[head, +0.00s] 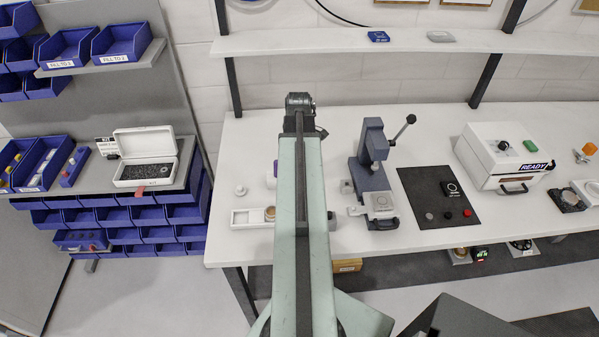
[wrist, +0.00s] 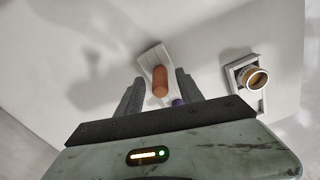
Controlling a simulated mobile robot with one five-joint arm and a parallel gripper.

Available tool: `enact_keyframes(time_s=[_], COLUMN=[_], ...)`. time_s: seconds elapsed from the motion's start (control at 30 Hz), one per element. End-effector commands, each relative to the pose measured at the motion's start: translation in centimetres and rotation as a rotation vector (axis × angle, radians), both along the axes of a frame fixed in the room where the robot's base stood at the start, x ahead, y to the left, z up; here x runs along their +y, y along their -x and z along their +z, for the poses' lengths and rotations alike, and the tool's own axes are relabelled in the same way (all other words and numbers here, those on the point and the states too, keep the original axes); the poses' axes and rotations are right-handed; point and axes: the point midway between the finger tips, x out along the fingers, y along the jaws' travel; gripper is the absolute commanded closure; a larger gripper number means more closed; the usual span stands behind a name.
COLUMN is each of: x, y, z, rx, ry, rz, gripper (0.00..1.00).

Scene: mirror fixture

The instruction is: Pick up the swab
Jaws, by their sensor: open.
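An orange-brown rounded cylinder (wrist: 160,82), which looks like the swab, shows in the wrist view on a pale rectangular block or holder (wrist: 149,60). A small purple piece (wrist: 178,102) shows just beside its near end. My gripper (wrist: 159,77) is open, with one dark finger on each side of the cylinder. I see gaps between it and both fingers, and cannot tell how far above it they are. In the head view my arm hides the gripper and the cylinder.
A white tray (head: 241,217) holding a tan-rimmed round jar (head: 270,214) lies left of my arm; the jar also shows in the wrist view (wrist: 256,79). A grey lever press (head: 372,165) stands right of my arm. A dark mat (head: 424,190) and white READY box (head: 500,155) are farther right.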

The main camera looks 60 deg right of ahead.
Motion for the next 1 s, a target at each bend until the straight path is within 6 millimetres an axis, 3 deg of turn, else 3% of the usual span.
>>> enact_keyframes(time_s=[0.07, 0.23, 0.67, 1.0], x=[0.0, 0.0, 0.1, 0.1], y=[0.0, 0.0, -0.1, -0.1], z=[0.2, 0.2, 1.0, 7.6], rx=[0.000, 0.000, 0.000, 0.000], ry=[0.000, 0.000, 0.000, 0.000], rz=[0.000, 0.001, 0.001, 0.002], gripper=[0.56, 1.00, 1.00, 1.00])
